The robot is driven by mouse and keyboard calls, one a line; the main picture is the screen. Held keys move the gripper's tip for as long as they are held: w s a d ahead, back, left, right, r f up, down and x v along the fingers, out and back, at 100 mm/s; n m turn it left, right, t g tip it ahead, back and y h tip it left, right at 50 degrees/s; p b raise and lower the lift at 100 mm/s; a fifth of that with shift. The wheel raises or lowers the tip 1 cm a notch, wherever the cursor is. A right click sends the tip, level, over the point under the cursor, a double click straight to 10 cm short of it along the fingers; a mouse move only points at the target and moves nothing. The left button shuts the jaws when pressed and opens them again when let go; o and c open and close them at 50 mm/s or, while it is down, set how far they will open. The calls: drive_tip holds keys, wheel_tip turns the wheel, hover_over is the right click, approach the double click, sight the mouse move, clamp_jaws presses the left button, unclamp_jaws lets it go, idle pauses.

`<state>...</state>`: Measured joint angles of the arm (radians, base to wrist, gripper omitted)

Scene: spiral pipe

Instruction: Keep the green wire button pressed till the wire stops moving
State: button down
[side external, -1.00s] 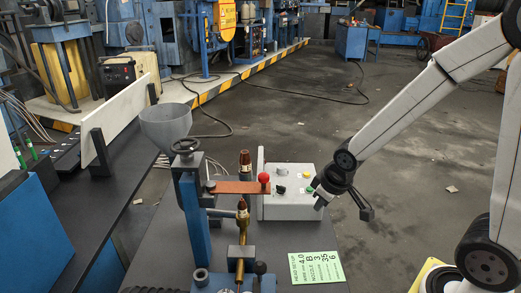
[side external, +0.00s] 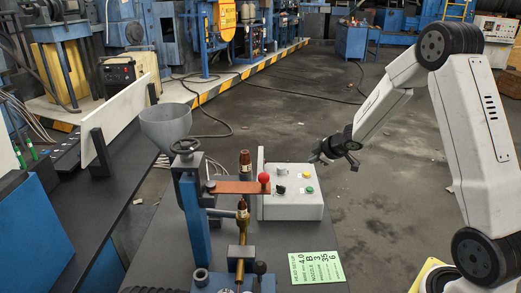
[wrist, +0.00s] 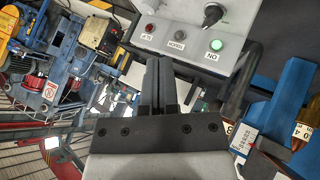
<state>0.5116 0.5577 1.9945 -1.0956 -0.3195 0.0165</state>
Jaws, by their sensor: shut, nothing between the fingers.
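The green button (side external: 309,189) is on the sloping face of the light grey control box (side external: 290,207), near its right side. It also shows as a bright green disc in the wrist view (wrist: 216,45), with a white label below it. My gripper (side external: 315,158) is shut and empty, above and behind the box's right side, clear of the button. In the wrist view my shut fingers (wrist: 158,62) are left of the green button, apart from it. I cannot make out the wire or whether it moves.
The box also carries a yellow button (side external: 306,174) and a black knob (side external: 281,189). A green card (side external: 316,267) lies on the dark table. Floor behind is open.

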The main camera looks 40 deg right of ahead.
sight(312, 189)
drive_tip(key=shift+w+d+f+n+y, duration=0.1)
drive_tip(key=shift+d+f+n+y, duration=0.1)
drive_tip(key=shift+d, duration=0.2)
drive_tip(key=shift+w+d+f+n+y, duration=0.1)
drive_tip(key=shift+d+f+n, duration=0.1)
drive_tip(key=shift+d, duration=0.2)
drive_tip(key=shift+f, duration=0.15)
drive_tip(key=shift+f, duration=4.2)
drive_tip(key=shift+f, duration=0.85)
idle(2.0)
